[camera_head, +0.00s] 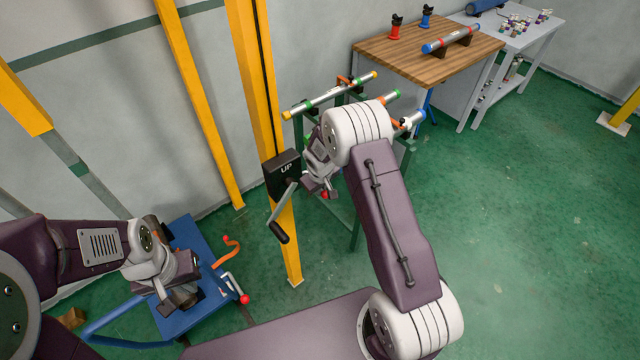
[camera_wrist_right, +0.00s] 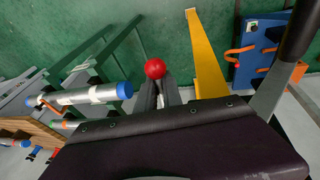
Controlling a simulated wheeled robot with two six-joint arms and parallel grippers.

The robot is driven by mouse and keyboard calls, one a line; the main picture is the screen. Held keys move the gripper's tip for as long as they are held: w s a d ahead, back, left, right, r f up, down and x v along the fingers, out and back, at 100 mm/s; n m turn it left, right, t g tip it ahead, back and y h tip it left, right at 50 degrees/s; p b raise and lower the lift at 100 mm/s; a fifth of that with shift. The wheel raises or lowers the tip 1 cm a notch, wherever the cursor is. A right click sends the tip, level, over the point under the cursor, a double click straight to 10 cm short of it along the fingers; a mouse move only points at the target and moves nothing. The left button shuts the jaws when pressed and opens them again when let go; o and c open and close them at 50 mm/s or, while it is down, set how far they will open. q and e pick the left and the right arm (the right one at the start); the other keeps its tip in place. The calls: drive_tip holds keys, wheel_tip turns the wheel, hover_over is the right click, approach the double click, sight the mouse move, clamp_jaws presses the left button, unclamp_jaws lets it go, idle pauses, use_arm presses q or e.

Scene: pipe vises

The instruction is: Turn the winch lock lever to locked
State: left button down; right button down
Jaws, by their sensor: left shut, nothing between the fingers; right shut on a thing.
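The winch (camera_head: 281,172) is a black box marked UP on a yellow post, with a grey crank and black handle (camera_head: 279,232) hanging below it. My right gripper (camera_head: 324,188) is at the right of the winch, shut on the winch lock lever. The lever's red ball (camera_wrist_right: 155,69) shows at the fingertips in the right wrist view; the rest of the lever is hidden by the fingers. My left gripper (camera_head: 172,302) is shut and empty, over the blue platform at the lower left.
The blue platform (camera_head: 190,245) carries an orange hook (camera_head: 229,250) and a red-tipped lever (camera_head: 244,298). Behind my right arm, a green stand holds pipes (camera_head: 335,95). A wooden table (camera_head: 400,58) is at the back. Green floor at the right is clear.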

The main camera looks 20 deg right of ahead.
idle(0.3)
drive_tip(key=c, duration=1.5)
unclamp_jaws()
drive_tip(key=d+b+v, duration=0.1)
drive_tip(key=v, duration=0.8)
drive_tip(key=shift+a, duration=0.5)
